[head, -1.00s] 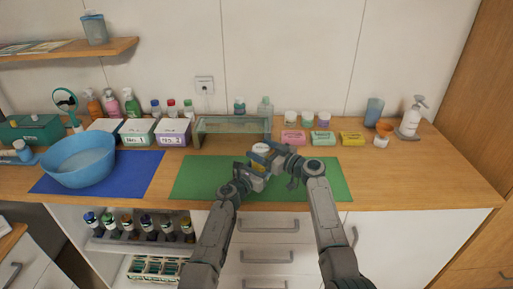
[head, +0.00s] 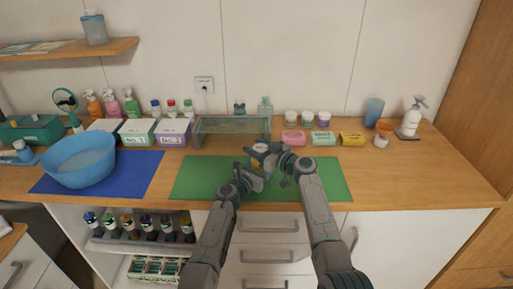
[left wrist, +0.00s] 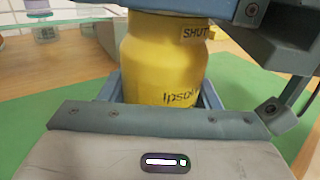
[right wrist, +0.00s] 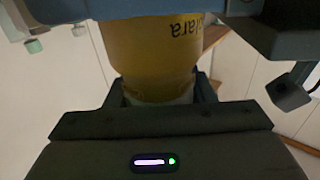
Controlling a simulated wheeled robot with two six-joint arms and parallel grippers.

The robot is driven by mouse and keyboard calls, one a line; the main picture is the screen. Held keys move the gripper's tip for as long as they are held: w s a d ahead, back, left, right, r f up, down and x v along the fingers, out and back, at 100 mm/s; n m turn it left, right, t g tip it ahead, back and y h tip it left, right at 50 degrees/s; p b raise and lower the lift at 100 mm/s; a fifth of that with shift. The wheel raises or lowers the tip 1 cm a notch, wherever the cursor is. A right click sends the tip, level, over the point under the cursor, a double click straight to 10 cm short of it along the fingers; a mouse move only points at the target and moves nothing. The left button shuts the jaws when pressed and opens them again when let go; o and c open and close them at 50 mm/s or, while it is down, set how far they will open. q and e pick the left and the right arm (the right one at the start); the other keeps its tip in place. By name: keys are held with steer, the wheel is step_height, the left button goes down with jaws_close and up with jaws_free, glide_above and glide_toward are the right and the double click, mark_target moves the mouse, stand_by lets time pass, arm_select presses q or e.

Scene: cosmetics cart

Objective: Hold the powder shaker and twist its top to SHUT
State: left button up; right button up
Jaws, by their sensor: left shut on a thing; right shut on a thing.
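The powder shaker (head: 260,148) is held above the green mat (head: 185,180) between my two grippers; only a little of it shows in the head view. In the left wrist view its yellow body (left wrist: 160,62) carries a "SHUT" mark near the upper right and lettering lower down. My left gripper (head: 258,172) is shut on the body. My right gripper (head: 277,156) is shut on the shaker from the other side. The right wrist view shows a yellow part with upside-down lettering (right wrist: 155,55) and a pale part between the fingers. The exact setting of the top is hidden.
A glass-topped rack (head: 232,124) stands behind the mat. Pink, green and yellow boxes (head: 351,138) stand to its right. A blue bowl (head: 80,160) sits on a blue mat at left. The counter right of the green mat is clear.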

mark_target(258, 145)
steer(key=m+t+h, duration=0.3)
steer(key=h, duration=0.1)
steer(key=shift+w+d+f+t, duration=0.1)
steer(key=shift+t, duration=0.2)
steer(key=shift+w+d+m+t+h, duration=0.15)
steer(key=shift+m+t+h, duration=0.15)
steer(key=shift+m+h, duration=0.25)
steer(key=o, duration=1)
step_height(258, 145, up, 10)
steer(key=shift+r, duration=0.1)
